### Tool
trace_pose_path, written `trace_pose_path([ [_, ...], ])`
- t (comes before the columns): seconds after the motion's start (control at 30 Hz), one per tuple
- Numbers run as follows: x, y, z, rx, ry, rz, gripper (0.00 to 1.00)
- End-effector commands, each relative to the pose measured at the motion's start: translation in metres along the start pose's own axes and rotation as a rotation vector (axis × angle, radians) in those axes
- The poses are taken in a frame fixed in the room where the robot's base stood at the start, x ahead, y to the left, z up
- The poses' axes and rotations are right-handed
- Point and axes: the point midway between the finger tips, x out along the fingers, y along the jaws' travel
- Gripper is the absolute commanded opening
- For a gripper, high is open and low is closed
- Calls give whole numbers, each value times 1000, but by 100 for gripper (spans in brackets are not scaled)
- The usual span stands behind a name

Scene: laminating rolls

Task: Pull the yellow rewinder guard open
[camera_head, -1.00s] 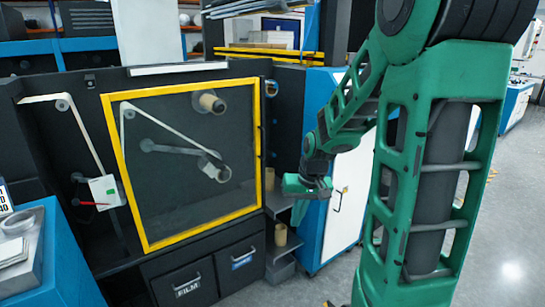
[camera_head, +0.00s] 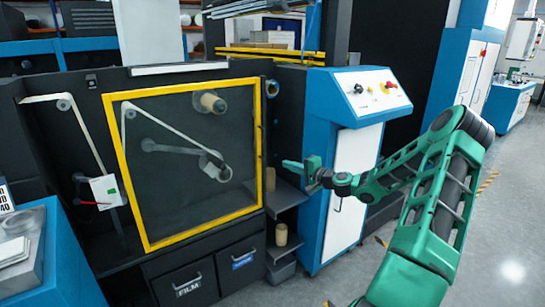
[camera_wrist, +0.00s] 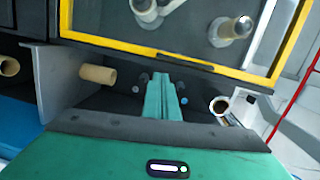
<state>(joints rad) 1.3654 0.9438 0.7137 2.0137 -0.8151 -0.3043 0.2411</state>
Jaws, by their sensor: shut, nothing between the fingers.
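The yellow rewinder guard (camera_head: 149,244) is a yellow-framed clear panel on the front of the dark machine, and it looks closed. Rolls and a web path show behind its pane. In the wrist view the guard's yellow frame (camera_wrist: 130,45) crosses the top, with a dark strip, perhaps a handle, on its edge. My green gripper (camera_head: 287,165) is to the right of the guard's right edge, apart from it, in front of the shelves. In the wrist view my gripper's fingers (camera_wrist: 163,78) are together, empty, and point toward the guard's frame.
A blue and white cabinet (camera_head: 345,150) with a button panel stands just right of my gripper. Shelves with cardboard cores (camera_head: 281,234) are below and behind it. Drawers (camera_head: 188,288) sit under the guard. Open grey floor (camera_head: 485,235) lies to the right.

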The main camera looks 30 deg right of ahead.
Motion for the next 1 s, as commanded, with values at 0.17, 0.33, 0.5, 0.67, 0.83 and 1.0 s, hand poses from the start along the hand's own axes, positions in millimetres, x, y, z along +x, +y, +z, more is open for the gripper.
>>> trace_pose_path([
  [0.17,-7,-9,-32,65,75,-81,0],
  [0.33,3,-12,-36,72,83,-91,0],
  [0.5,31,-14,-38,71,81,-91,0],
  [0.67,60,-16,-41,70,81,-90,0],
  [0.83,87,-19,-43,70,81,-90,0],
  [1.0,96,-20,-26,71,81,-88,0],
])
